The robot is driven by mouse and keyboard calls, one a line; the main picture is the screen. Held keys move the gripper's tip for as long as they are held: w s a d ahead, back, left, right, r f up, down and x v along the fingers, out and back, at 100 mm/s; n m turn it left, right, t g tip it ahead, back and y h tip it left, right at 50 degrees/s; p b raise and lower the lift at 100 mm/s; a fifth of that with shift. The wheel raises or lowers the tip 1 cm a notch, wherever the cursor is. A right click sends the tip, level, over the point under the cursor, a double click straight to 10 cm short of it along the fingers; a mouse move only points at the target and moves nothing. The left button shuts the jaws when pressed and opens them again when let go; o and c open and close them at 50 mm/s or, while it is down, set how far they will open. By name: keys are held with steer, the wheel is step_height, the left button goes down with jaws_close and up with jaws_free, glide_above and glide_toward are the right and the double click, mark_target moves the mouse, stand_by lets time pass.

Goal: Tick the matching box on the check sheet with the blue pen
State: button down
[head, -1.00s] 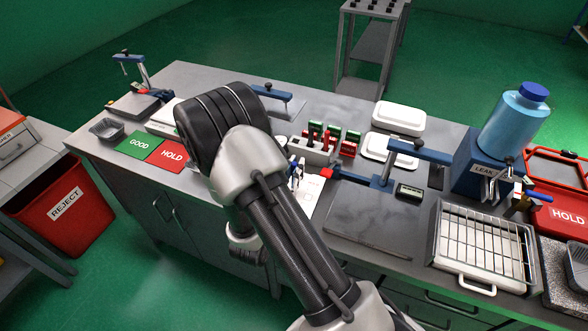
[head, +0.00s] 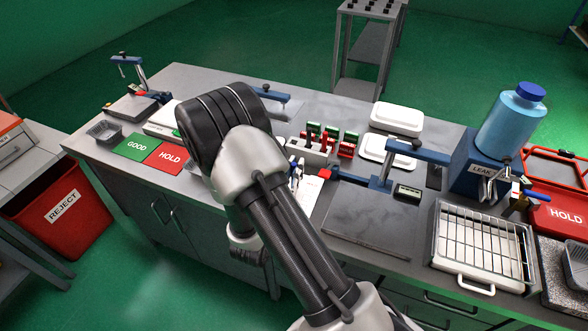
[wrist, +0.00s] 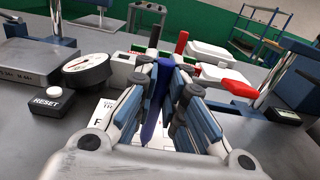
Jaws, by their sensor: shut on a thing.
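My gripper (wrist: 168,72) is shut on the blue pen (wrist: 155,105), which stands roughly upright between the fingers in the wrist view. In the head view my arm hides most of the gripper; its fingertips (head: 295,172) show just past the arm. The white check sheet (head: 308,192) lies on the bench beside and below them, partly covered by the arm. In the wrist view a strip of the sheet (wrist: 104,121) with black print shows under the fingers. Its boxes and the pen's tip contact cannot be made out.
A blue clamp fixture (head: 378,182) and a grey plate (head: 365,225) are to the right. In the wrist view a dial gauge (wrist: 87,68) and a RESET button box (wrist: 48,101) stand left.

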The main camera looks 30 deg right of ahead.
steer(key=shift+r+p, duration=2.25)
steer(key=shift+r, duration=0.8)
steer(key=shift+f, duration=0.1)
